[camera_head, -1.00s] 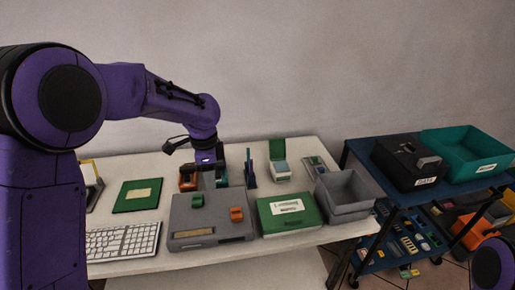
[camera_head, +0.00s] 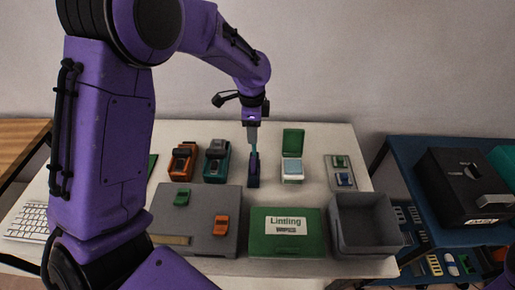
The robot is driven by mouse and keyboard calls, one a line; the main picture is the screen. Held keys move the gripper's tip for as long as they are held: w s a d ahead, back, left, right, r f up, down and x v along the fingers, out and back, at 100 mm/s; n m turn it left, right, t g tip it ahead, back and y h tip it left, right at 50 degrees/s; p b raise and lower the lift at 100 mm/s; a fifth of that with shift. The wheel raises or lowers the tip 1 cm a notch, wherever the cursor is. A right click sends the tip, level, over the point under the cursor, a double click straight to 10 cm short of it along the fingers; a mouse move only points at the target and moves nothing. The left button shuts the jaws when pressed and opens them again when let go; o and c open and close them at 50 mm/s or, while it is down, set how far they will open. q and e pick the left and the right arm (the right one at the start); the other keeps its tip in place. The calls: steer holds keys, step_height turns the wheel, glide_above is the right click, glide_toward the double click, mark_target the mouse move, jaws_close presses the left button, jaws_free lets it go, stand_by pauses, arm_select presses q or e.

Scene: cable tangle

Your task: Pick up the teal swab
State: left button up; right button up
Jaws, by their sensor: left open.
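The teal swab (camera_head: 254,152) looks like a thin upright stick, its lower end at a dark blue holder (camera_head: 253,175) near the middle of the white table. My left gripper (camera_head: 252,138) points straight down over the holder, with its fingers at the upper part of the swab. It is open; I cannot tell whether a finger touches the swab. The fingers partly hide the swab's top. My right gripper is not in view.
An orange device (camera_head: 183,162) and a teal-grey device (camera_head: 217,161) stand left of the holder. An open green box (camera_head: 293,141) is to its right. A grey case (camera_head: 197,235), a green Lintling box (camera_head: 286,246) and a grey bin (camera_head: 365,225) line the front.

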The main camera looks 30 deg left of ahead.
mark_target(254, 152)
arm_select(q)
steer(key=f, duration=0.3)
steer(key=w+f+p, duration=0.1)
steer(key=f, duration=0.2)
steer(key=shift+w+f, duration=0.1)
steer(key=shift+f, duration=0.1)
steer(key=shift+s+r, duration=0.15)
steer(key=shift+s, duration=0.2)
steer(key=shift+s+r, duration=0.1)
steer(key=shift+s, duration=0.1)
steer(key=c, duration=0.3)
jaws_close()
steer(key=shift+w+d, duration=0.1)
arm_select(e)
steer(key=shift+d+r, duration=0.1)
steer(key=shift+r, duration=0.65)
